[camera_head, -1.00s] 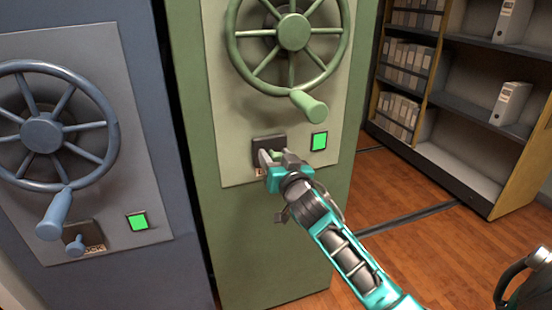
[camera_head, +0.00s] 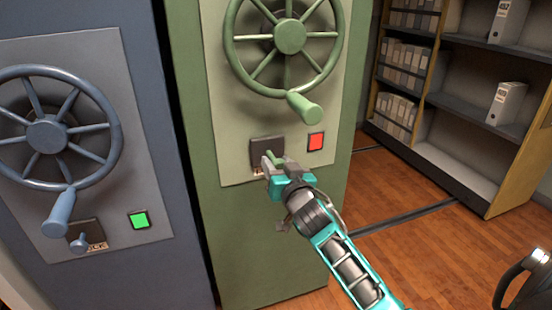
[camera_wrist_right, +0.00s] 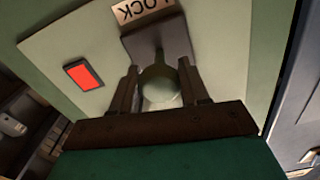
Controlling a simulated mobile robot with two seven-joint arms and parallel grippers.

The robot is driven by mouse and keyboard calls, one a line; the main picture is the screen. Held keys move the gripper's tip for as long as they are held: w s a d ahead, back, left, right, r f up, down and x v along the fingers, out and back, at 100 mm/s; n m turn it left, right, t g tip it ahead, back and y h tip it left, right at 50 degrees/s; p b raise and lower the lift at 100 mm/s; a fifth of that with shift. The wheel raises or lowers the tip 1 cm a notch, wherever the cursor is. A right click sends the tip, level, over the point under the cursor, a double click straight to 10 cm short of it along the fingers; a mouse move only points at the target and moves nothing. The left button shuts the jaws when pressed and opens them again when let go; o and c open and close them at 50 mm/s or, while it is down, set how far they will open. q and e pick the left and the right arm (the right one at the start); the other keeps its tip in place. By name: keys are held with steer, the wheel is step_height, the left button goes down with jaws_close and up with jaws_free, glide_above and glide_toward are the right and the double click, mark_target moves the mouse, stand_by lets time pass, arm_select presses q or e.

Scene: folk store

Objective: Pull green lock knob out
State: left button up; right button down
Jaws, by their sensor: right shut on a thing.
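The green lock knob (camera_head: 274,159) stands out from a dark lock plate (camera_head: 262,147) on the green cabinet, below its handwheel. My right gripper (camera_head: 272,166) is at the knob. In the right wrist view the knob's round end (camera_wrist_right: 160,85) sits between the two fingers of the right gripper (camera_wrist_right: 160,92), which is shut on it. The knob's stem runs back to the dark plate under a "LOCK" label (camera_wrist_right: 140,10). The indicator beside the plate (camera_head: 316,142) is red; it also shows red in the right wrist view (camera_wrist_right: 84,74). My left gripper is not in view.
The green handwheel (camera_head: 291,37) with its handle (camera_head: 306,106) is just above my right gripper. A blue cabinet at the left has its own wheel (camera_head: 47,133), lock knob (camera_head: 78,243) and green indicator (camera_head: 138,220). Shelves (camera_head: 460,110) stand at right; the wooden floor between is open.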

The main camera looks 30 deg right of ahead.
steer(key=shift+a, duration=0.1)
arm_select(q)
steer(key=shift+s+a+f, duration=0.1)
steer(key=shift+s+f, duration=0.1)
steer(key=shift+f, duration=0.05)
arm_select(e)
steer(key=c, duration=0.6)
jaws_free()
steer(key=shift+s, duration=0.1)
steer(key=shift+o, duration=0.2)
steer(key=shift+s, duration=0.1)
steer(key=shift+s, duration=0.3)
arm_select(q)
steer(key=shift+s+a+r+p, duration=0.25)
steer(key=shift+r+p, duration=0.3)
steer(key=shift+p, duration=0.5)
arm_select(e)
steer(key=v, duration=1.2)
steer(key=shift+s, duration=0.1)
